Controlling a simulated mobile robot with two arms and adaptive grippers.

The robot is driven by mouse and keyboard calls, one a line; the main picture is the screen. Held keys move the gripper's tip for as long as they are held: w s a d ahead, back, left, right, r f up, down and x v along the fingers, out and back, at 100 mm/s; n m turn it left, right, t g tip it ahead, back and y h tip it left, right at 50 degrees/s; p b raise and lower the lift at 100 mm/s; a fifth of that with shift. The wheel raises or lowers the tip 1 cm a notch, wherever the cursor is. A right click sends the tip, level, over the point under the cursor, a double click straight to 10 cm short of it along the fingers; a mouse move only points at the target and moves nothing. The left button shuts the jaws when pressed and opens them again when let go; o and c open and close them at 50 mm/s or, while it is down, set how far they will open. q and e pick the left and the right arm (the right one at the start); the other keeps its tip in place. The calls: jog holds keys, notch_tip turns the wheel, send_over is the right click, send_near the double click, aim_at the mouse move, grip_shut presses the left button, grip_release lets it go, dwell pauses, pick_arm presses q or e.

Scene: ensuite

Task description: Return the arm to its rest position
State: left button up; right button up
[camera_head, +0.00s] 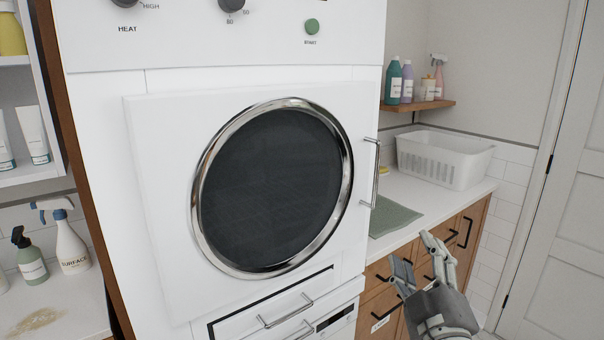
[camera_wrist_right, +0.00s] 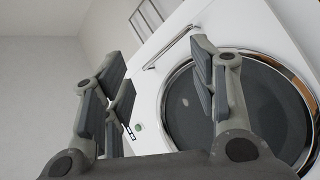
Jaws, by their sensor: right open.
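My right gripper (camera_head: 418,262) is at the lower right of the head view, in front of the wooden drawers. Its fingers are spread apart with nothing between them. In the right wrist view the open fingers (camera_wrist_right: 160,85) show against the dryer's front and a grey wall. The white dryer (camera_head: 155,200) fills the middle of the head view. Its round dark door window (camera_head: 270,185) has a chrome ring, and the door panel looks shut or nearly so. The door's metal handle (camera_head: 373,175) is up and left of my right gripper, apart from it. My left gripper is not in view.
A counter (camera_head: 440,195) with a green cloth (camera_head: 392,215) and a white basket (camera_head: 440,160) lies behind my right gripper. Wooden drawers (camera_head: 470,235) are below it. Spray bottles (camera_head: 68,240) stand on the left counter. A white door (camera_head: 560,220) is at the far right.

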jog(key=s+d+f+m+g, duration=0.1)
jog(key=s+f+m+g, duration=0.3)
jog(key=f, duration=0.8)
jog(key=s+d+f+m+g, duration=0.15)
jog(key=s+f+g, duration=0.4)
jog(key=f, duration=0.75)
jog(key=s+a+f+m+g+y, duration=0.15)
jog(key=s+f+g, duration=0.35)
jog(key=s, duration=0.5)
jog(key=s+f+m+g+h, duration=0.1)
jog(key=s+f+m+g, duration=0.15)
jog(key=s+f, duration=0.55)
notch_tip(320, 180, down, 24)
jog(key=s+r+n+g, duration=0.1)
jog(key=s+d+f+g, duration=0.1)
jog(key=s+d+f, duration=0.2)
jog(key=s+f, duration=1.4)
jog(key=shift+s+f, duration=0.2)
jog(key=shift+f, duration=0.15)
jog(key=shift+n, duration=0.25)
